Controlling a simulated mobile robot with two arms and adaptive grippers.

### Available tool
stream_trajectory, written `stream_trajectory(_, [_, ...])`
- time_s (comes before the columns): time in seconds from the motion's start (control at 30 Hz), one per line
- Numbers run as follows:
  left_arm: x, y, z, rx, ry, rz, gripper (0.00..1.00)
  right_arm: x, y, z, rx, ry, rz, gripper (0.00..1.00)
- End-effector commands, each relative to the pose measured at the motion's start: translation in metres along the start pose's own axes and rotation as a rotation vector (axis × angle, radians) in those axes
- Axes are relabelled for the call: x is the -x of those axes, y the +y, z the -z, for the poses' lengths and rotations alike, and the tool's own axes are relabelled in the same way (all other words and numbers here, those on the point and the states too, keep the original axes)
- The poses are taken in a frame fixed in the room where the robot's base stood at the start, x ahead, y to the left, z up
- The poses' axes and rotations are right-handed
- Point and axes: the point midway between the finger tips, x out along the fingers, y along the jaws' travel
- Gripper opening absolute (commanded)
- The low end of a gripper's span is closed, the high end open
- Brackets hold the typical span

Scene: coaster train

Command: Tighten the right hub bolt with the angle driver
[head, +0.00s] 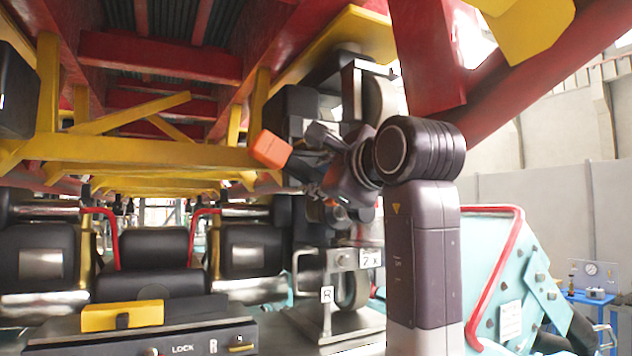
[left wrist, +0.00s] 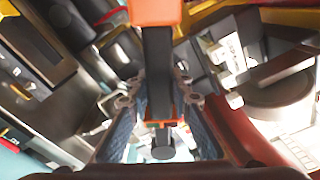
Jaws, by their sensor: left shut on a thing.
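The angle driver has an orange end (head: 271,150) and a dark body. My left gripper (head: 318,165) is shut on the driver and holds it up beside the upper wheel (head: 380,100), below the yellow and red beams. In the left wrist view, the driver's dark shaft (left wrist: 158,65) runs between the two fingers, with its orange end at the top and a round dark end (left wrist: 163,152) low between them. I cannot make out the right hub bolt. My right gripper is not in view.
Yellow crossbars (head: 150,155) and red beams hang close above and left. A console marked LOCK (head: 185,344), with a yellow block (head: 122,315), is at lower left. Black seats (head: 155,262) stand behind. A red rail (head: 497,265) and blue cart (head: 590,298) are at right.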

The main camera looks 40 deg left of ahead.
Motion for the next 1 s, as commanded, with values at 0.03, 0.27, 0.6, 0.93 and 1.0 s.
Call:
stream_trajectory(0.03, [0.000,-0.003,-0.003,0.005,-0.005,0.008,0.00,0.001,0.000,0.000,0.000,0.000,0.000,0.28])
stream_trajectory(0.27, [-0.006,-0.003,-0.003,0.004,-0.005,0.009,0.00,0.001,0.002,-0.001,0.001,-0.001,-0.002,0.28])
stream_trajectory(0.6, [-0.014,-0.003,-0.003,0.004,-0.005,0.009,0.00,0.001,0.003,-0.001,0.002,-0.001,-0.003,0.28])
stream_trajectory(0.93, [-0.016,-0.003,-0.003,0.005,-0.005,0.009,0.00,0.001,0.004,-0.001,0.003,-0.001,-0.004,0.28])
stream_trajectory(1.0, [-0.016,-0.003,-0.003,0.005,-0.005,0.009,0.00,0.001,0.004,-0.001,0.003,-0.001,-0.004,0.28])
